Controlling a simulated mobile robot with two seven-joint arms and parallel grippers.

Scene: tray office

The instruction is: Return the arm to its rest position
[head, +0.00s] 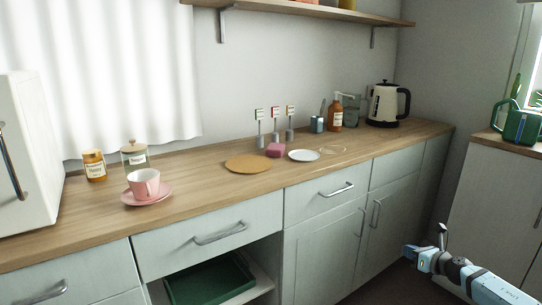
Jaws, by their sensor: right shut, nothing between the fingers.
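My right arm comes in from the lower right corner. Its gripper (408,251) is shut and empty, held low in front of the cabinet doors. It is apart from the counter and touches nothing that I can see. My left gripper is not in view.
A green tray (210,283) sits in an open compartment. A cabinet (500,200) stands right.

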